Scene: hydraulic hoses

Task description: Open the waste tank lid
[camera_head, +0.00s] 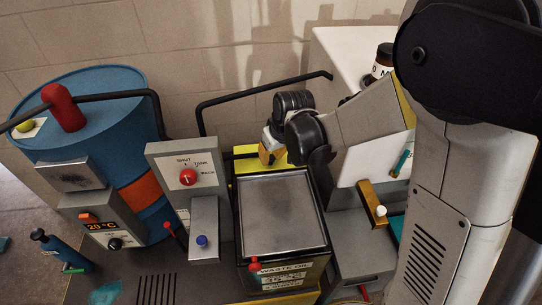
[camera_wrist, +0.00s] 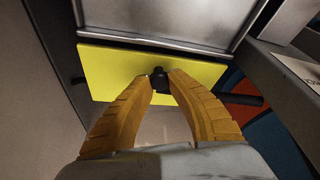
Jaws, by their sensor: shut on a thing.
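The waste tank (camera_head: 290,278) stands in the middle of the head view, with a waste label on its front. A flat grey metal top (camera_head: 282,215) covers it, and I see no gap along its front edge. A yellow plate (camera_head: 240,168) shows behind the tank; it also fills the middle of the wrist view (camera_wrist: 115,72). A black bar handle (camera_wrist: 243,99) crosses that plate. My gripper (camera_head: 270,152), with yellow ribbed fingers, is at the far edge of the tank. In the wrist view my gripper (camera_wrist: 162,80) is shut on the handle's black middle part.
A control box with a red knob (camera_head: 188,177) stands left of the tank, and a blue drum (camera_head: 85,110) is farther left. A black rail (camera_head: 262,88) runs behind. A red-handled lever (camera_head: 254,262) is at the tank's front. A white cabinet (camera_head: 345,48) stands behind right.

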